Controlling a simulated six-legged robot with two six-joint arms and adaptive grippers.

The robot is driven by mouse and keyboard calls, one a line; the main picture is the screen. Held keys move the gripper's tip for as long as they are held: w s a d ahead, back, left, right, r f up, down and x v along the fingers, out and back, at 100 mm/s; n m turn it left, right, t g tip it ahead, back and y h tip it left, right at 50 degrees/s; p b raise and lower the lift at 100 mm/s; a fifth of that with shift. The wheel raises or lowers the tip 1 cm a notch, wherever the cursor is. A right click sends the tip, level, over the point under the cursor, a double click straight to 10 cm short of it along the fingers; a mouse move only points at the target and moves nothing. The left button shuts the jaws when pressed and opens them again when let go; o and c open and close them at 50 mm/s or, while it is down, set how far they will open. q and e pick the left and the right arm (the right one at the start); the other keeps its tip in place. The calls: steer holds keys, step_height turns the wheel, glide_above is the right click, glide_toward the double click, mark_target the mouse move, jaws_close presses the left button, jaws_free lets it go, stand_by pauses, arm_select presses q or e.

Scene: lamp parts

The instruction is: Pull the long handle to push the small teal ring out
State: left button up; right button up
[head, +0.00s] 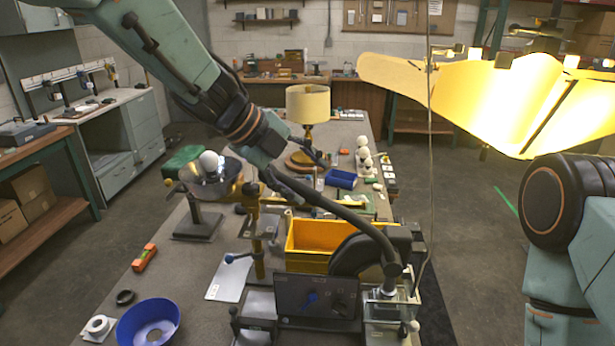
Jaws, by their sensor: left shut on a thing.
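The long handle (345,214) is a black curved lever. It runs from my left gripper down to the right, to a pivot on a bench press (375,250). My left gripper (268,174), at the end of the green arm from the upper left, is shut on the handle's upper end. The press has a dark round body and a clear guard (392,305) at its lower right. I cannot make out the small teal ring. My right gripper is not in view; only part of that arm shows at the right.
A yellow bin (307,236) stands behind the press. A dark panel (317,296) is in front. A blue bowl (148,323) and an orange level (144,257) lie at the left. A table lamp (307,104) stands farther back. A glowing yellow shade (490,92) hangs upper right.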

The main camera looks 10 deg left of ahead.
arm_select(q)
steer(key=shift+a+r, duration=0.35)
steer(key=shift+r, duration=0.55)
steer(key=a+r, duration=0.1)
steer(key=s+a+r, duration=0.1)
steer(key=a, duration=0.1)
steer(key=s+a+r, duration=0.1)
steer(key=shift+s+a+r, duration=0.1)
steer(key=shift+s+a, duration=0.05)
steer(key=shift+a, duration=0.1)
steer(key=shift+s+d, duration=0.1)
steer(key=shift+s, duration=0.05)
steer(key=v, duration=1.2)
